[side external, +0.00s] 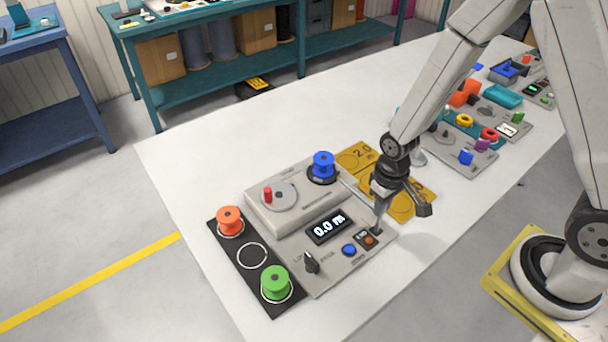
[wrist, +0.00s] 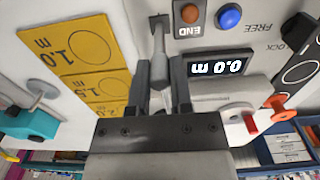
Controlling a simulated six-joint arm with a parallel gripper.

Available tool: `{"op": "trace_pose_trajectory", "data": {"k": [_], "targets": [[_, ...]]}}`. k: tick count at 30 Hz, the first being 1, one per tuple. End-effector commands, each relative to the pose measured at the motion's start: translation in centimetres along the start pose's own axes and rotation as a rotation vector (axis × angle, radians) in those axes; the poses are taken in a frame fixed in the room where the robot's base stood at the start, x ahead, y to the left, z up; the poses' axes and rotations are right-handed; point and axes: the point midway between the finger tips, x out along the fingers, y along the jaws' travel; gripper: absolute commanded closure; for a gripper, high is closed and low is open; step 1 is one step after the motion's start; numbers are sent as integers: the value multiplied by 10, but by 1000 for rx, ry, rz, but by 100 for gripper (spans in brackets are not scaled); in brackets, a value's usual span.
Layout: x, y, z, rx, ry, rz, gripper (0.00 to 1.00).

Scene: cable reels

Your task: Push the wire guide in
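The grey machine with the display (side external: 327,227) reading 0.0 m stands on the white table. A grey lever-like piece (wrist: 158,65) rises from a dark slot (wrist: 158,20) beside the END button (wrist: 190,13); I cannot tell whether it is the wire guide. My gripper (wrist: 160,78) has one finger on each side of this piece, and contact is unclear.
An orange reel (side external: 229,220) and a green reel (side external: 276,283) sit on the black strip (side external: 233,248), with an empty ring between them. A blue button (side external: 349,249) and black knob (side external: 311,262) are nearby. Yellow length plates (side external: 407,204) lie behind my gripper. Other devices (side external: 466,150) stand farther right.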

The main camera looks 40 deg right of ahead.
Motion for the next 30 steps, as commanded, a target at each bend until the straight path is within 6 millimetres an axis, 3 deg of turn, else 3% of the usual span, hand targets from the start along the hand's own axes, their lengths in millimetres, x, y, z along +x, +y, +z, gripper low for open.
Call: {"op": "trace_pose_trajectory", "data": {"k": [8, 20, 21, 24, 30], "targets": [[0, 0, -4, 0, 0, 0, 100], [0, 0, -34, -1, 1, 0, 100], [0, 0, -34, -1, 0, 0, 68], [0, 0, -34, -1, 0, 0, 42], [0, 0, -34, 0, 0, 0, 42]]}}
